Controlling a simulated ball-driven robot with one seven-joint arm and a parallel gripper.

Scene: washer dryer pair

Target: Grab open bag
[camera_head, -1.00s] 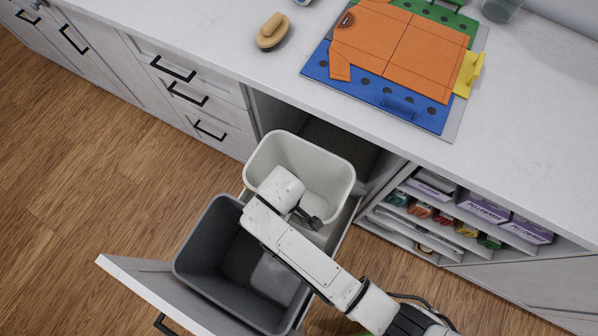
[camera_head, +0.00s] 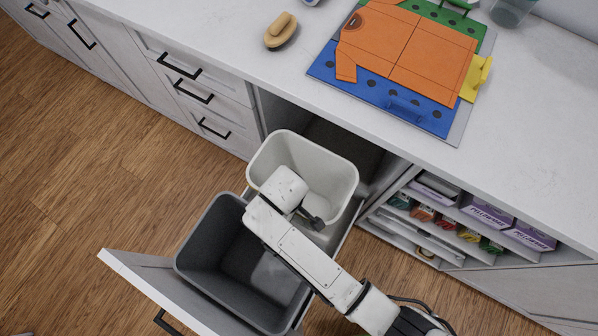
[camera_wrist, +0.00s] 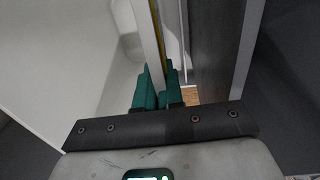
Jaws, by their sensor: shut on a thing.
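I can make out no bag in either view. A white bin (camera_head: 333,181) stands in a pulled-out drawer, with a dark grey bin (camera_head: 205,250) in front of it. My gripper (camera_head: 312,219) is at the white bin's near side, partly covered by my arm in the head view. In the wrist view, my gripper (camera_wrist: 156,90) has teal fingers close together around a thin pale strip. The strip looks like the rim of the white bin (camera_wrist: 147,40), with a yellowish line beside it. The fingertips' exact contact is hidden.
The drawer front (camera_head: 160,295) stands out over the wooden floor (camera_head: 90,180). The white counter (camera_head: 240,62) above holds a wooden brush (camera_head: 281,30) and a colourful folded board (camera_head: 400,85). Open shelves (camera_head: 465,215) with several boxes are at the right.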

